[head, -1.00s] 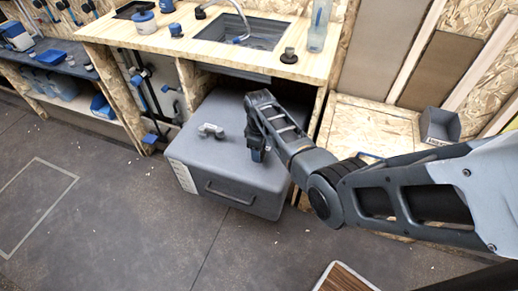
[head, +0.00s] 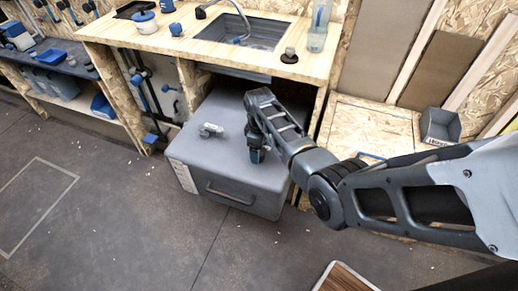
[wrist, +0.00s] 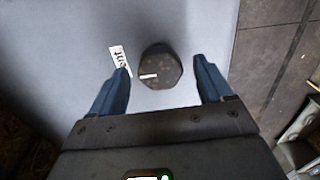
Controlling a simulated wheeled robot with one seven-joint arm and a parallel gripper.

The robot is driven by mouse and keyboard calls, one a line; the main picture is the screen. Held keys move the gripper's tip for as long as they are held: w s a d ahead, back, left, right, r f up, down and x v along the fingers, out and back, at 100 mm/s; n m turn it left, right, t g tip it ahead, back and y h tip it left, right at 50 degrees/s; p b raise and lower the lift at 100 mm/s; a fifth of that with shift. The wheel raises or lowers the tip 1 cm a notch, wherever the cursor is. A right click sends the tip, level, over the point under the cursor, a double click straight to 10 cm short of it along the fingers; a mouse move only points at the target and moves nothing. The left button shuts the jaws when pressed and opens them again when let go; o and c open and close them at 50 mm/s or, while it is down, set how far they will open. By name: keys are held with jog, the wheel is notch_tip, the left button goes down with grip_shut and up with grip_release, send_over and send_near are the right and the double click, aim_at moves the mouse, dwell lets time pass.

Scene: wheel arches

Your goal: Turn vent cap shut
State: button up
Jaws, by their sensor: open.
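The vent cap (wrist: 160,68) is a dark, faceted round knob with a white mark on its top, in the wrist view. It sits on the top of the grey tank (head: 205,160), beside a small white label (wrist: 120,60). My gripper (wrist: 166,82) is open, with one blue finger on each side of the cap. Gaps show between both fingers and the cap. In the head view my gripper (head: 257,156) points down over the tank's right part and hides the cap.
A light pipe fitting (head: 210,130) stands on the tank, left of my gripper. The wooden counter with a sink (head: 240,32) overhangs the tank's back. A grey bin (head: 440,126) stands at the right.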

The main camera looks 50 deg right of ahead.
notch_tip(320, 180, up, 7)
jog(key=shift+r, duration=0.1)
jog(key=shift+s, duration=0.1)
dwell(0.7)
